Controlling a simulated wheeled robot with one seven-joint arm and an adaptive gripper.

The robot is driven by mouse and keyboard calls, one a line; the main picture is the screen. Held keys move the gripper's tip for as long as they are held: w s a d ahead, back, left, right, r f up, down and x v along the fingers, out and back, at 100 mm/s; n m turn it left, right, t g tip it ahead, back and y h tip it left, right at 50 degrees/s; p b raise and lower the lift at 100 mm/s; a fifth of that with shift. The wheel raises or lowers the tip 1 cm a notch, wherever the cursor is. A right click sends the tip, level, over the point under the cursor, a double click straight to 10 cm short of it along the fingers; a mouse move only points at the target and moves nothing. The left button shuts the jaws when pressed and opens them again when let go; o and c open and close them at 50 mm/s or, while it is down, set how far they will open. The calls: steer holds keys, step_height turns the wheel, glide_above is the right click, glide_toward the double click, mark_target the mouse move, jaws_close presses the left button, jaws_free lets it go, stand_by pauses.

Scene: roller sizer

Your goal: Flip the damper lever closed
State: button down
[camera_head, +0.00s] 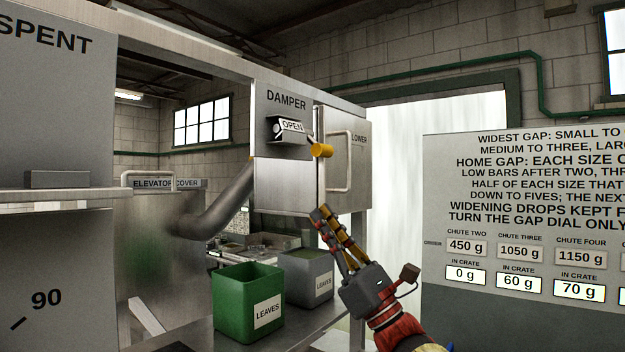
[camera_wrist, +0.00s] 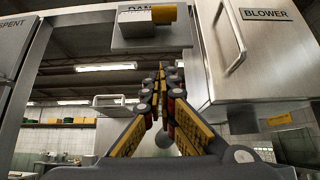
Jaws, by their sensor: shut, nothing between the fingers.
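The damper box (camera_head: 285,175) is a grey metal housing labelled DAMPER. On its front is a dark lever mount with a white plate (camera_head: 292,126) reading OPEN. The damper lever ends in a yellow knob (camera_head: 321,150) that sticks out to the lower right of the plate. In the wrist view the yellow knob (camera_wrist: 164,14) is at the top, in front of the box. My gripper (camera_head: 322,211) is below the knob and apart from it, pointing up. It is shut and empty, with its fingertips together (camera_wrist: 160,78) in the wrist view.
The blower door (camera_head: 338,190) with a vertical handle adjoins the damper box on its right. A green bin (camera_head: 232,300) and a grey bin (camera_head: 303,268), both labelled LEAVES, stand below. A sign board (camera_head: 520,215) is at right. Open air lies between gripper and knob.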

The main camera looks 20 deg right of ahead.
mark_target(314, 143)
steer(key=w+r, duration=0.1)
steer(key=r, duration=0.2)
steer(key=a+r+p, duration=0.1)
steer(key=r, duration=0.2)
steer(key=w+a+r, duration=0.1)
steer(key=r, duration=0.1)
steer(key=shift+w+r+p, duration=0.3)
steer(key=shift+w+r, duration=0.05)
steer(key=shift+r, duration=0.05)
steer(key=shift+s+d+r, duration=0.1)
steer(key=shift+s+d, duration=0.1)
steer(key=shift+s, duration=0.15)
steer(key=shift+s+d+r, duration=0.15)
steer(key=shift+s, duration=0.05)
steer(key=shift+s+d+g+h, duration=0.15)
steer(key=shift+g+h, duration=0.25)
steer(key=shift+g, duration=0.1)
